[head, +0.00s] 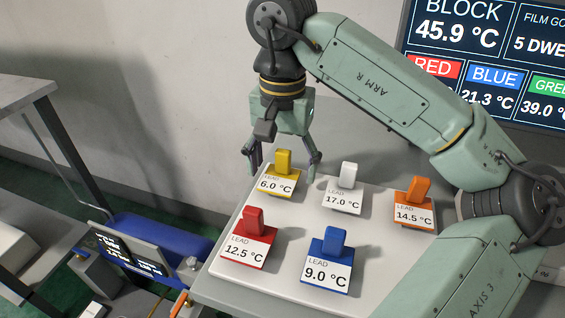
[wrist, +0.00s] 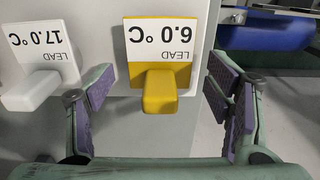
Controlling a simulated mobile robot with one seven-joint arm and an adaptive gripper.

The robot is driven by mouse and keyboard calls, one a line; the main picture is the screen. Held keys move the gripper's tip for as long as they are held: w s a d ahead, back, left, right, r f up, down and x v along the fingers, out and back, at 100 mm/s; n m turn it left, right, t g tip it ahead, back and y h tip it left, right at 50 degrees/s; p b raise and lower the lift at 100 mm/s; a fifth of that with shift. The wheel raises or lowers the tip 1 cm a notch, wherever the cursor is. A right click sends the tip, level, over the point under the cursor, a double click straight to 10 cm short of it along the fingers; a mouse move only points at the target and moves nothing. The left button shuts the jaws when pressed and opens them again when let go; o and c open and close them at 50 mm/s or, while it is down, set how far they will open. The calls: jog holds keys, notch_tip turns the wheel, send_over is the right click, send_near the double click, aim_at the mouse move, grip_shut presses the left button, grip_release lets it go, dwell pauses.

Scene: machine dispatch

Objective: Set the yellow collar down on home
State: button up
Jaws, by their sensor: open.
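The yellow collar (head: 283,161) stands upright at the back left of the pale table (head: 300,286). Its label reads LEAD 6.0 °C. In the wrist view the yellow collar (wrist: 160,92) is in the centre, between the fingers. My gripper (head: 282,172) is open, with one finger on each side of the collar's raised handle. In the wrist view the purple pads of my gripper (wrist: 160,98) show gaps to the handle on both sides. I see no mark that reads home, so I cannot tell which spot it is.
White (head: 347,176), orange (head: 418,190), red (head: 253,222) and blue (head: 333,242) labelled pieces share the table. The white one is close beside my gripper in the wrist view. A screen (head: 490,60) stands behind at right. A blue unit (head: 165,240) lies left of the table.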

aim_at(282, 152)
notch_tip(282, 152, up, 12)
jog(key=shift+r, duration=0.1)
dwell(0.5)
